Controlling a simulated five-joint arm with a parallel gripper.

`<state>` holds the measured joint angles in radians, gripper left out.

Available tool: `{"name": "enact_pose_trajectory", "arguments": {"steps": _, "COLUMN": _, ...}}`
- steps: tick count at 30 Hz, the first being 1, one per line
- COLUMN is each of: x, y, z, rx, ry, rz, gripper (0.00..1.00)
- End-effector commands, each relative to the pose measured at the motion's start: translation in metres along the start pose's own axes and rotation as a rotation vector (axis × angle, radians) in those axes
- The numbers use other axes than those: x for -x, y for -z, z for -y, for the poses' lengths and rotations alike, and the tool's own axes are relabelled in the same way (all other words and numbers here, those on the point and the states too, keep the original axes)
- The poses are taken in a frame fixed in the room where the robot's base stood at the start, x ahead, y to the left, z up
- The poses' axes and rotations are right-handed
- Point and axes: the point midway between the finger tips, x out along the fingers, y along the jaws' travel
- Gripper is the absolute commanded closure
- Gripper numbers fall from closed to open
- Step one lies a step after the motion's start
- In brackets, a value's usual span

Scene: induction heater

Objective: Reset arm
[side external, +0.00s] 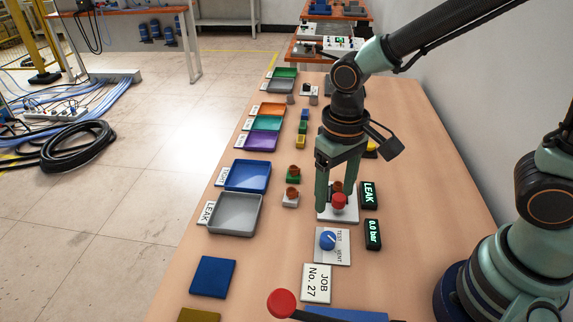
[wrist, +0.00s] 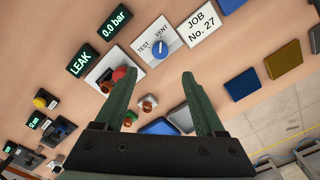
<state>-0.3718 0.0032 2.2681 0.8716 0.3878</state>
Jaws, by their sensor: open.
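My gripper (side external: 338,203) hangs over the wooden table, its green fingers pointing down near a white plate (side external: 325,215) that bears a red knob-like part (side external: 339,201) and a brown piece (side external: 336,187). In the wrist view, my gripper (wrist: 160,90) is open, with nothing visible held between the fingers. The left finger partly hides the white plate and its red part (wrist: 119,73). Whether a finger touches them, I cannot tell. A blue dial (side external: 327,240) marked TEST and VENT sits in front of the plate. Two displays read LEAK (side external: 369,195) and 0.0 bar (side external: 373,234).
A grey tray (side external: 211,214) and a blue tray (side external: 225,176) line the table's left side, with more coloured trays behind. Small brown-topped parts (side external: 291,198) stand between trays and plate. A JOB No. 27 card (side external: 316,284) and a red knob (side external: 281,303) are nearer the front.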

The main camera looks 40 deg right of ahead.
Motion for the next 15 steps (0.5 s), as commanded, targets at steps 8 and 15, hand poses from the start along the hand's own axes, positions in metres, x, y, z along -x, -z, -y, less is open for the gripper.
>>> {"name": "enact_pose_trajectory", "arguments": {"steps": 8, "x": 0.004, "y": 0.002, "z": -0.003, "rx": -0.001, "ry": 0.006, "rz": -0.015, "gripper": 0.28}}
{"name": "enact_pose_trajectory", "arguments": {"steps": 15, "x": 0.049, "y": 0.01, "z": -0.039, "rx": -0.003, "ry": 0.045, "rz": -0.17, "gripper": 0.28}}
